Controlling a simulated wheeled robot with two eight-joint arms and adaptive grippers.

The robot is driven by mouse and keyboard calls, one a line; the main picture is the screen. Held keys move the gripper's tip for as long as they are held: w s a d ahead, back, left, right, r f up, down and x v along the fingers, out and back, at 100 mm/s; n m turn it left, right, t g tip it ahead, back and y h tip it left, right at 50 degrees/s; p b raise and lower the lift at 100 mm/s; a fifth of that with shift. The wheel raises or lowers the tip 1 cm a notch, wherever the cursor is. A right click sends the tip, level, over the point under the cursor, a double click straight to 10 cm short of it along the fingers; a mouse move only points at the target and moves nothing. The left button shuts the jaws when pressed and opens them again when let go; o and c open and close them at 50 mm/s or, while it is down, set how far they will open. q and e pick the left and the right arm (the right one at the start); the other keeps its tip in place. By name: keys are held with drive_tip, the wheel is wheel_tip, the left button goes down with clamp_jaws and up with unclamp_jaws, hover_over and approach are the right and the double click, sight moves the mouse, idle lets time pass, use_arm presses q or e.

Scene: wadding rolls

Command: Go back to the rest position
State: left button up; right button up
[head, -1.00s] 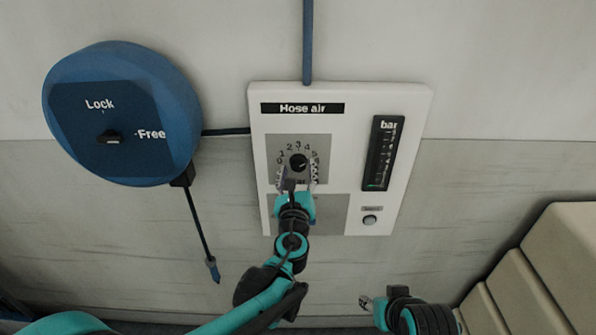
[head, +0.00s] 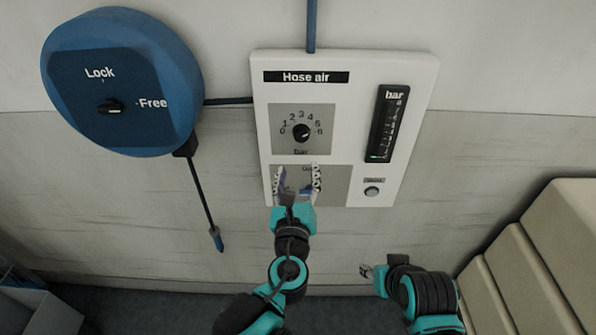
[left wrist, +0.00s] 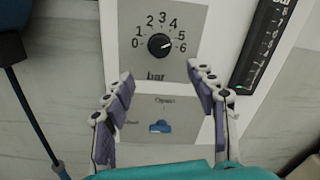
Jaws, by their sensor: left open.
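My left gripper (head: 298,178) is open and empty. In the head view its fingers stand in front of the lower grey plate of the white "Hose air" panel (head: 262,125), below the dial knob (head: 302,132). In the left wrist view the black knob (left wrist: 161,45) is clear of the fingers, its mark toward 5 to 6. A blue handle (left wrist: 160,127) under the word "Open" shows between the spread fingers, apart from them. My right gripper (head: 367,271) is at the lower right, small and partly seen; its opening cannot be made out.
A blue hose reel (head: 170,60) with a Lock/Free switch (head: 110,106) hangs at the left, its hose end (head: 216,240) dangling. A bar gauge (head: 388,123) shows green near its bottom. Beige steps (head: 520,270) stand at the right. A grey box (head: 40,310) is at the lower left.

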use_arm(q)
drive_tip(key=s+a+f+n+g+y+b, duration=0.1)
drive_tip(key=s+a+f+n+g+y, duration=0.25)
drive_tip(key=a+n, duration=0.6)
drive_tip(key=s+a+f+n+g+y+b, duration=0.15)
drive_tip(key=a+f+n+g, duration=0.25)
drive_tip(key=a+f+n, duration=0.5)
drive_tip(key=s+d+f+n+g+h, duration=0.1)
drive_tip(key=s+f+n+g+h, duration=0.3)
drive_tip(key=s+n, duration=0.7)
drive_tip(key=n, duration=0.3)
drive_tip(key=shift+d+f, duration=0.25)
drive_tip(key=shift+f, duration=0.05)
